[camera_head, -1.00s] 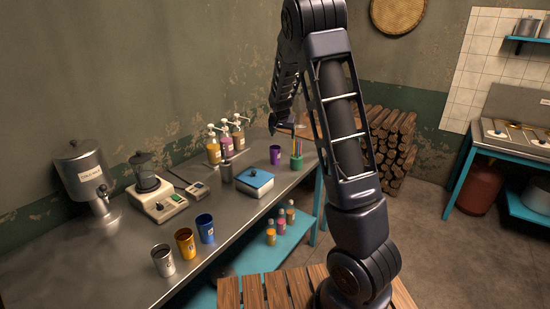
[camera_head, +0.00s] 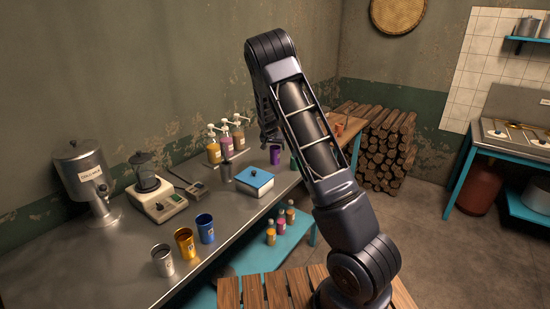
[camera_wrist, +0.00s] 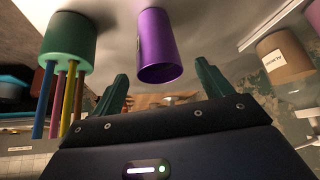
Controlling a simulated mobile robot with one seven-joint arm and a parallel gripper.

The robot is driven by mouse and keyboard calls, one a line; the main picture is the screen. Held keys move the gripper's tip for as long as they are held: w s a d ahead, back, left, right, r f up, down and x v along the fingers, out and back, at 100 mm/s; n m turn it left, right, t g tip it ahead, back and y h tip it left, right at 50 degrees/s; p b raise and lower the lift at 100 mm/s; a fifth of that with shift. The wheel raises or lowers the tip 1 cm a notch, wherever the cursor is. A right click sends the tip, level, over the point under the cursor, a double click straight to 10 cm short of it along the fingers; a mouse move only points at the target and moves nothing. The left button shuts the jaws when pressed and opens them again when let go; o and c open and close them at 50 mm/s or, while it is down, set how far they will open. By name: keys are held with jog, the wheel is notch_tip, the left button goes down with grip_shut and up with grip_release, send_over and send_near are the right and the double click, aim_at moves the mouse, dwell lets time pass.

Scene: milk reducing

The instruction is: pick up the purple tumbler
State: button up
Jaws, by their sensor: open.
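The purple tumbler (camera_head: 275,155) stands upright on the metal counter, towards its far end. In the wrist view the purple tumbler (camera_wrist: 156,45) appears just beyond and roughly between my two green fingers. My gripper (camera_wrist: 160,85) is open, with nothing between its fingers. In the head view my arm hangs over the counter near the tumbler, and my fingertips are mostly hidden behind the arm. I cannot tell the exact gap to the tumbler.
A green holder with colored straws (camera_wrist: 68,42) stands close beside the tumbler. A blue-lidded box (camera_head: 255,181), a dark grey cup (camera_head: 226,171) and pump bottles (camera_head: 226,142) are nearby. Blue (camera_head: 205,228), gold (camera_head: 185,243) and silver (camera_head: 163,260) tumblers stand at the near edge.

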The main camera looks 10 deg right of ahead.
jog(key=shift+x, duration=2.8)
jog(key=c, duration=1.1)
jog(key=shift+o, duration=0.2)
jog(key=shift+r, duration=0.15)
